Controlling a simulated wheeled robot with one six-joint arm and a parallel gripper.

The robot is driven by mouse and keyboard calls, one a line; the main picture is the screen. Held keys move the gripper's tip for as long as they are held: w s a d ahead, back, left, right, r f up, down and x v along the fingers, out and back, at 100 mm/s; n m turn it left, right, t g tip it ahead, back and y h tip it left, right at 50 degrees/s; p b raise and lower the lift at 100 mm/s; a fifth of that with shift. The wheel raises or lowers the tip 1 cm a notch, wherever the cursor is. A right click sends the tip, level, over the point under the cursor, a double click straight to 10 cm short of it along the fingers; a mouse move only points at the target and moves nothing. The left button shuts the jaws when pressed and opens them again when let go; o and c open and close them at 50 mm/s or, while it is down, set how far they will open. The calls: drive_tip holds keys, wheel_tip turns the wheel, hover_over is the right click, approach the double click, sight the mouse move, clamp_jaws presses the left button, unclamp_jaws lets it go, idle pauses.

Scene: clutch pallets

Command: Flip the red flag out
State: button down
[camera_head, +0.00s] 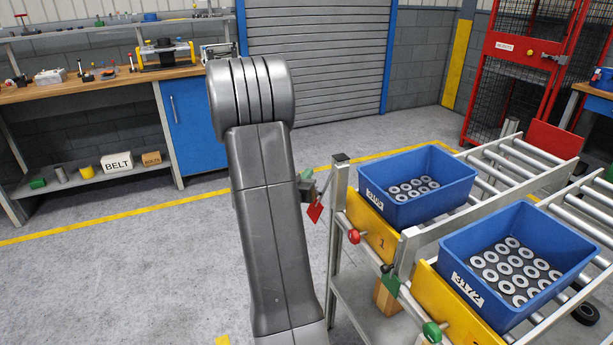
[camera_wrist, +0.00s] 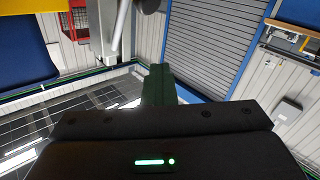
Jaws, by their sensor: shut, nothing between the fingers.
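The small red flag (camera_head: 314,211) hangs tilted just right of my arm, by the left post of the roller rack in the head view. A small dark part and a thin rod show right above it; I cannot tell whether the dark part is my gripper or the flag's mount. My gripper shows in the wrist view as dark green fingers (camera_wrist: 158,84) closed together with nothing between them. In the head view my arm hides most or all of it. I cannot make out the flag in the wrist view, nor whether my gripper touches it.
Two blue bins (camera_head: 418,184) (camera_head: 513,262) of grey rings stand on the roller rack (camera_head: 404,258). A red knob (camera_head: 354,236) and a green knob (camera_head: 432,332) are on its front. A workbench (camera_head: 110,86) stands at the back left. The floor left of my arm is clear.

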drive_tip(key=c, duration=1.3)
unclamp_jaws()
drive_tip(key=v, duration=1.4)
drive_tip(key=shift+w, duration=0.1)
